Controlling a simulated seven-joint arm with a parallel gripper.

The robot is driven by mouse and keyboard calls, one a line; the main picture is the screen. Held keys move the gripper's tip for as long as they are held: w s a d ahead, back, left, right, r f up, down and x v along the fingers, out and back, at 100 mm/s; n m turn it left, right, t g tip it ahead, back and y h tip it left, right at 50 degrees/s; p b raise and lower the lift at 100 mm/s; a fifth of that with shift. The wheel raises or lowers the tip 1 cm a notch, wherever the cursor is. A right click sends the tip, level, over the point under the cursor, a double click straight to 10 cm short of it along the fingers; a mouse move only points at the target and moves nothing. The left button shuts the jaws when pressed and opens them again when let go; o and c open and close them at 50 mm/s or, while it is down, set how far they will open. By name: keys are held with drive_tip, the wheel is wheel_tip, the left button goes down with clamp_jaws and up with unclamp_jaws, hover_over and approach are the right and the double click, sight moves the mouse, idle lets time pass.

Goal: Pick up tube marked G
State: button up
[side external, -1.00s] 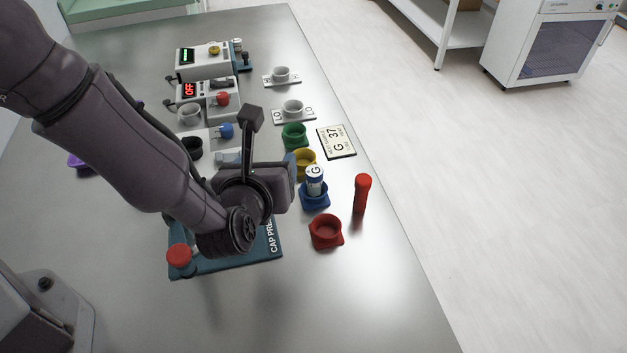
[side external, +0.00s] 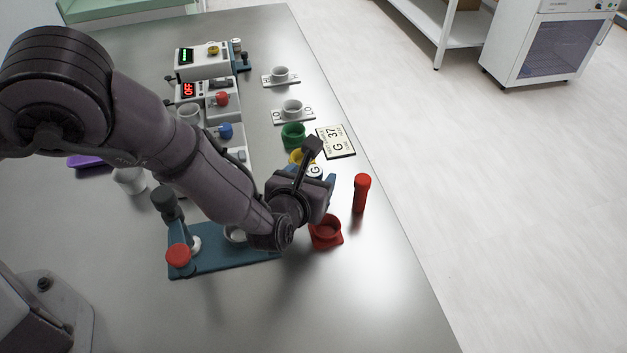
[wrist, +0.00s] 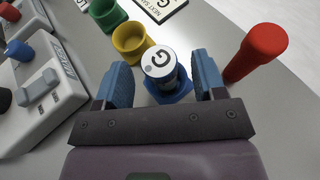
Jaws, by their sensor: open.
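The tube marked G (wrist: 160,66) stands upright in a blue holder (wrist: 176,95), with a white cap lettered G on top. In the side view only the top of the tube (side external: 315,171) shows past my gripper. My gripper (wrist: 160,82) is open in the wrist view, with one blue finger on each side of the tube. The tube sits between the fingers, with gaps visible; I cannot tell the exact height of the fingertips on it. In the side view my gripper (side external: 328,185) is over the blue holder, which is mostly hidden.
A red-capped tube (side external: 361,194) stands close to the right finger. A red holder (side external: 326,232) is in front; yellow (wrist: 131,38) and green (side external: 293,136) holders stand behind. A card reading G 37 (side external: 336,142) lies near the table edge. The cap press (side external: 215,262) is at left.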

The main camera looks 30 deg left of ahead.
sight(316, 172)
drive_tip(key=shift+x, duration=1.6)
drive_tip(key=shift+c, duration=0.5)
drive_tip(key=shift+d, duration=0.1)
drive_tip(key=c, duration=0.9)
drive_tip(key=shift+r, duration=0.1)
